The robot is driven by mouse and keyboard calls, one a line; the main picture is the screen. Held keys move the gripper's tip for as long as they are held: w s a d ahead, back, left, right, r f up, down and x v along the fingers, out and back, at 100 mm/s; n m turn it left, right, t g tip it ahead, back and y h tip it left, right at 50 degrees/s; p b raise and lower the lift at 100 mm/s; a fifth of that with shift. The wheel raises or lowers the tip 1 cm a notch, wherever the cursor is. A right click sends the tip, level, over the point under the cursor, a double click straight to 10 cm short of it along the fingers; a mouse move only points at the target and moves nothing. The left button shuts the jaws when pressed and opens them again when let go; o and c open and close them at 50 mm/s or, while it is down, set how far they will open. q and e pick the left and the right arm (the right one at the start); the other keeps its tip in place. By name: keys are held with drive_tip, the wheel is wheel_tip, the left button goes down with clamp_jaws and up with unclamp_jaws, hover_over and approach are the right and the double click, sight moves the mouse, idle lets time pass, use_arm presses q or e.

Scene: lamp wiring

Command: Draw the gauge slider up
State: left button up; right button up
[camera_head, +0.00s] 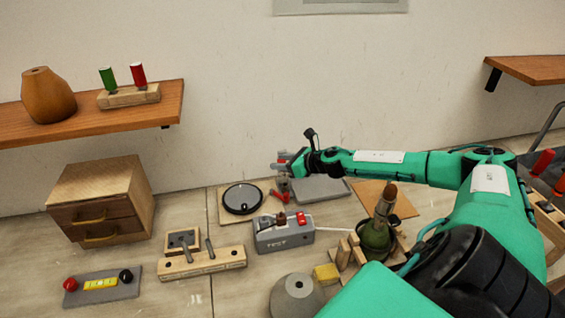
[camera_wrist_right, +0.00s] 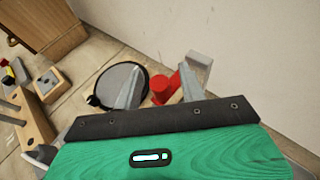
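My right gripper (camera_head: 279,167) reaches in from the right near the back wall. In the right wrist view its two fingers (camera_wrist_right: 168,78) are spread, with a red piece (camera_wrist_right: 164,88) between them, closer to the right finger. A gap shows on the left, and I cannot tell whether the right finger touches the piece. Red parts (camera_head: 280,195) also show just below the gripper in the head view. I cannot tell for certain which part is the gauge slider; the gripper partly hides this spot. My left gripper is not in view.
A round black-rimmed disc (camera_head: 243,199) lies left of the gripper. A grey TEST box (camera_head: 284,238) stands in front, with a green bottle (camera_head: 375,240) to its right. A drawer cabinet (camera_head: 97,201), a wooden switch block (camera_head: 203,264) and a red-and-black terminal plate (camera_head: 125,290) lie left.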

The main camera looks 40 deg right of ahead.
drive_tip(key=b+v, duration=0.3)
drive_tip(key=v, duration=0.2)
drive_tip(key=shift+d+f, duration=0.1)
drive_tip(key=shift+f, duration=0.1)
idle(0.7)
drive_tip(key=shift+s+r+b, duration=0.2)
drive_tip(key=shift+s+b, duration=0.1)
drive_tip(key=p+v, duration=0.6)
drive_tip(key=v, duration=0.2)
drive_tip(key=shift+r, duration=0.2)
idle(0.4)
idle(0.5)
